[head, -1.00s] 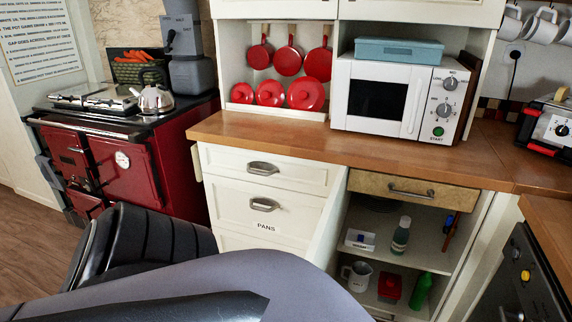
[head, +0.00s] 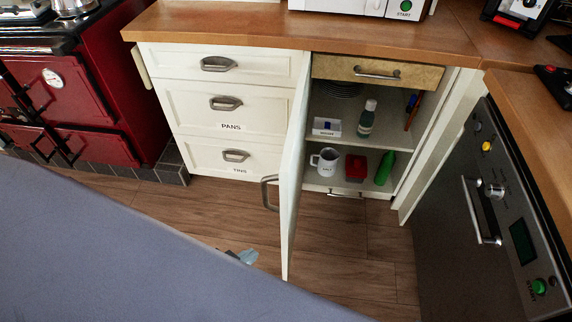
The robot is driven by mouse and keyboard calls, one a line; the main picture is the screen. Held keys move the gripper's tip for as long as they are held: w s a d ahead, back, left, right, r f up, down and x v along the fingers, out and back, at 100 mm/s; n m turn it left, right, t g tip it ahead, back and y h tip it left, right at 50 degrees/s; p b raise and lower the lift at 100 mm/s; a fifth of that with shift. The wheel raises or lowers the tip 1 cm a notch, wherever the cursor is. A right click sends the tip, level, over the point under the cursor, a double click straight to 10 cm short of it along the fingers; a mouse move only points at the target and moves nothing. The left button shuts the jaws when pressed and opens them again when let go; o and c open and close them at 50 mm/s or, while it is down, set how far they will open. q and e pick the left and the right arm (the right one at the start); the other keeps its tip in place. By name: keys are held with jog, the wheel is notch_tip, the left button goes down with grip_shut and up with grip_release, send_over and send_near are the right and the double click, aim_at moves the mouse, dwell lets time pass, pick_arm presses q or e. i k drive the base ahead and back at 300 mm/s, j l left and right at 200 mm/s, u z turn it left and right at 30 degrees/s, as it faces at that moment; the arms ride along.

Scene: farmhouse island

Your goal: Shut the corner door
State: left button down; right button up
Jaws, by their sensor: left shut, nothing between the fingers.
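The corner door (head: 291,185) is a white cupboard door standing wide open, swung out towards me and seen nearly edge-on. Its grey handle (head: 268,192) is on the left-hand face. The open cupboard (head: 343,108) behind it shows its shelves. My left gripper (head: 246,257) shows only as a small tip past my grey arm, low and left of the door's bottom edge, apart from it in the picture. The tip is shut and empty; most of the gripper is hidden by my arm. My right gripper is not in view.
A bottle (head: 367,118), a white mug (head: 326,162), a red container (head: 356,167) and a green bottle (head: 385,167) stand inside the cupboard. White drawers (head: 225,122) are left, an oven (head: 490,205) right. Bare wooden floor (head: 345,245) lies right of the door.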

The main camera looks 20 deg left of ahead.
aim_at(288, 176)
jog(key=i+j, duration=0.1)
jog(key=j, duration=0.75)
jog(key=i+j, duration=0.15)
jog(key=j, duration=0.25)
jog(key=j+z, duration=0.25)
jog(key=z, duration=0.2)
jog(key=j+z, duration=0.3)
jog(key=z, duration=0.15)
jog(key=j+z, duration=0.2)
jog(key=j, duration=0.2)
jog(key=k+j+z, duration=0.15)
jog(key=j, duration=0.2)
jog(key=k+j, duration=0.1)
jog(key=j, duration=0.3)
jog(key=j+z, duration=0.1)
jog(key=j, duration=0.3)
jog(key=k+j, duration=0.15)
jog(key=j, duration=0.2)
jog(key=k+j, duration=0.1)
jog(key=j, duration=0.3)
jog(key=k+j+z, duration=0.1)
jog(key=j, duration=0.3)
